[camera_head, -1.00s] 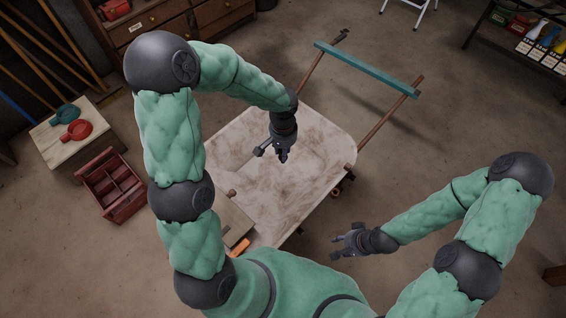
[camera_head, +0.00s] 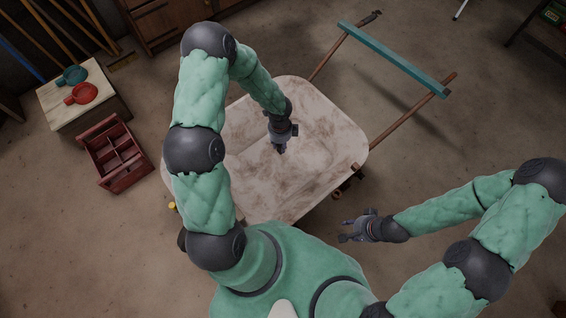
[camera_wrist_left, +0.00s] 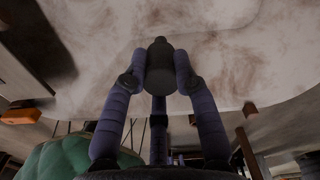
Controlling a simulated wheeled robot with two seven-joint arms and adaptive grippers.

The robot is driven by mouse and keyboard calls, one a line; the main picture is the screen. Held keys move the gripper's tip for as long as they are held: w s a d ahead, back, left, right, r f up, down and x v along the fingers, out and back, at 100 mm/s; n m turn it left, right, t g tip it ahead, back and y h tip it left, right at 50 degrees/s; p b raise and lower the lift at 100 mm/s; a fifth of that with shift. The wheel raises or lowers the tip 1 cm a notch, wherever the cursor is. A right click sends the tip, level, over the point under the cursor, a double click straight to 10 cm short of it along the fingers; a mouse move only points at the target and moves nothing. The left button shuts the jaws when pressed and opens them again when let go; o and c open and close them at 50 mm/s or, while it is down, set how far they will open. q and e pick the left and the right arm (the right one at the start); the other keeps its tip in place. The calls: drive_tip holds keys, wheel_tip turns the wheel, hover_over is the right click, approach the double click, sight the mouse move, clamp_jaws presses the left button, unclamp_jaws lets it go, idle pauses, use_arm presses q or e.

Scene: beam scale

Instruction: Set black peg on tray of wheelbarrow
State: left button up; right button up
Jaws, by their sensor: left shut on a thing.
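The black peg (camera_wrist_left: 160,62) is held upright between the two fingers of my left gripper (camera_wrist_left: 160,78) in the left wrist view. In the head view my left gripper (camera_head: 280,146) is over the pale, stained tray (camera_head: 335,135) of the wheelbarrow, and the peg is hard to tell from the dark fingers. I cannot tell how far the peg is from the tray surface. My right gripper (camera_head: 346,231) is empty with its fingers apart, low and to the right of the tray's near edge.
The wheelbarrow's brown handles (camera_head: 402,121) with a teal crossbar (camera_head: 392,58) extend to the upper right. A red toolbox (camera_head: 117,154) and a small wooden table (camera_head: 85,113) with red and teal pans stand at left. An orange block (camera_wrist_left: 20,116) shows in the wrist view.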

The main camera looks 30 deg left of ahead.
use_arm(q)
drive_tip(key=s+a+f+m+b, duration=0.1)
drive_tip(key=s+f+m+b, duration=0.25)
drive_tip(key=f+m, duration=0.55)
drive_tip(key=shift+w+a+f+b, duration=0.9)
drive_tip(key=shift+w+f, duration=1.2)
drive_tip(key=shift+f, duration=0.4)
drive_tip(key=shift+w+a+f+b, duration=0.75)
drive_tip(key=shift+w+f+b, duration=0.25)
drive_tip(key=shift+w+f, duration=1.3)
drive_tip(key=shift+w+a+f+b, duration=0.9)
drive_tip(key=shift+w+f, duration=0.95)
drive_tip(key=shift+f, duration=0.85)
drive_tip(key=shift+d, duration=0.1)
drive_tip(key=shift+f, duration=0.15)
drive_tip(key=o, duration=1)
